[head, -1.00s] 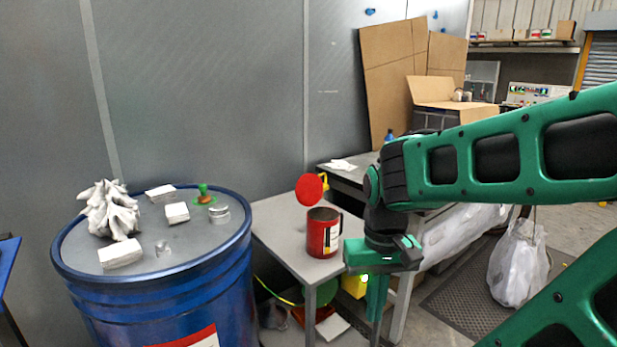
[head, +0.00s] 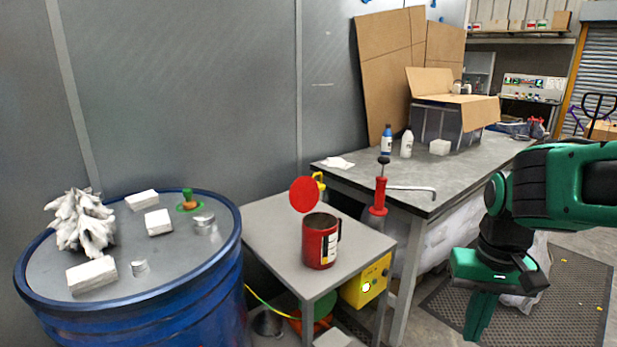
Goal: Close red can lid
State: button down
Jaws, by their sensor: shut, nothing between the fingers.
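The red can (head: 318,246) stands upright on a small grey table (head: 283,242) in the middle of the head view. Its round red lid (head: 304,194) stands up, tilted open, at the back left of the rim, and the can's mouth shows open. A dark handle is on the can's right side. My gripper (head: 474,335) is at the lower right, well to the right of the can and apart from it. It points down, and its green fingers are together with nothing between them.
A blue drum (head: 135,325) with small white blocks and crumpled white material on top stands left. A grey workbench (head: 445,172) with bottles and a box is behind right. A red-handled tool (head: 378,197) stands between small table and bench. A yellow box (head: 367,282) sits beneath.

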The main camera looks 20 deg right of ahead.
aim_at(303, 193)
jog(key=z, duration=0.05)
jog(key=i, duration=1)
jog(key=u, duration=0.05)
